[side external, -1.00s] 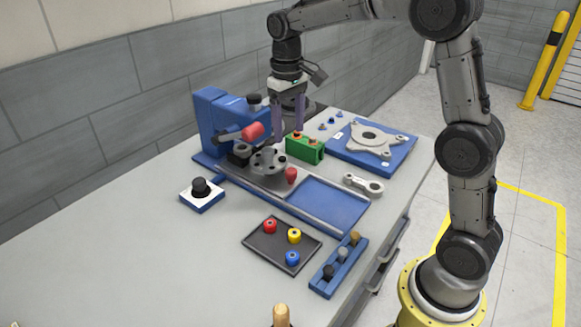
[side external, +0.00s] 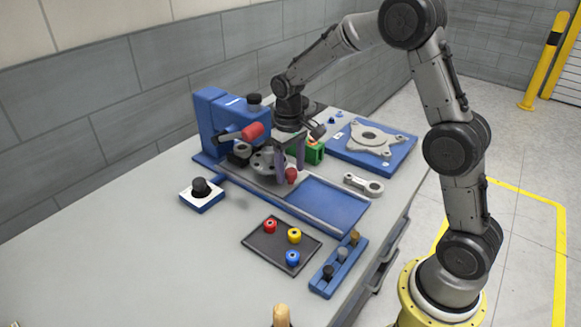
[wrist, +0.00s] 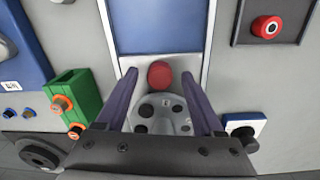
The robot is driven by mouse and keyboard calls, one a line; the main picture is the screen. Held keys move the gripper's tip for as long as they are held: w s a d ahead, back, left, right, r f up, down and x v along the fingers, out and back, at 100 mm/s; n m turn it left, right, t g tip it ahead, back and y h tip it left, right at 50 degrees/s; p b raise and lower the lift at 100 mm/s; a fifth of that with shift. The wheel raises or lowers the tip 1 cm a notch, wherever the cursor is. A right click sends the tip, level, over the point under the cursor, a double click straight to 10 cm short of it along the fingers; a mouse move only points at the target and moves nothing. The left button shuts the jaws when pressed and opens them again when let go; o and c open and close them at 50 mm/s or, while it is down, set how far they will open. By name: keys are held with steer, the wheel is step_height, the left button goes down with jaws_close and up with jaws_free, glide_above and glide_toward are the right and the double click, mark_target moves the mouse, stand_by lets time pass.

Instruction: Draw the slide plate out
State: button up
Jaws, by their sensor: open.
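The slide plate (wrist: 188,66) is grey and sits in the blue-floored slide track (side external: 325,203), near the blue press-like fixture (side external: 215,115). A red knob (side external: 291,176) stands at its front end; it also shows in the wrist view (wrist: 160,74). A grey round flanged part (wrist: 160,112) with dark holes rests on the plate behind the knob. My gripper (wrist: 159,80) is open and low over the plate, with a purple finger on each side of the knob. Gaps show between knob and fingers in the wrist view. The fingers partly hide the flanged part in the side view.
A green block (side external: 314,153) with orange-topped pegs stands close behind my gripper. A red-ended handle (side external: 252,131) projects from the fixture nearby. A black tray (side external: 270,250) with coloured parts lies in front of the track. The track's outer end is empty.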

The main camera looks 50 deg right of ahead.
jaws_close()
steer(key=shift+r, duration=0.1)
stand_by(1.2)
